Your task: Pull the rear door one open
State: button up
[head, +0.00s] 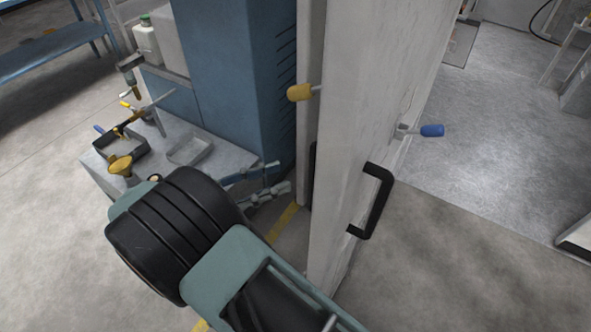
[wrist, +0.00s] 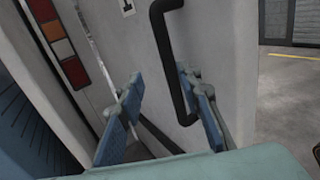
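In the wrist view, a pale door panel (wrist: 205,40) carries a black bar handle (wrist: 167,55), with part of a dark mark on a white label near the top. My gripper (wrist: 160,75) is open, with one blue finger on each side of the handle in the picture. I cannot tell whether either finger touches it. In the head view, my gripper (head: 280,178) is beside the left side of a tall pale cabinet or door (head: 345,110). Another black handle (head: 375,205) shows on the cabinet's right face. The handle at my fingers is mostly hidden there.
A yellow-tipped lever (head: 301,92) and a blue-tipped lever (head: 431,131) stick out from the cabinet. A blue cabinet (head: 235,70) and a low bench (head: 190,150) with tools stand left, close to my arm.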

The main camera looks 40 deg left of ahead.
jog(key=v, duration=0.4)
jog(key=shift+d, duration=0.1)
dwell(0.4)
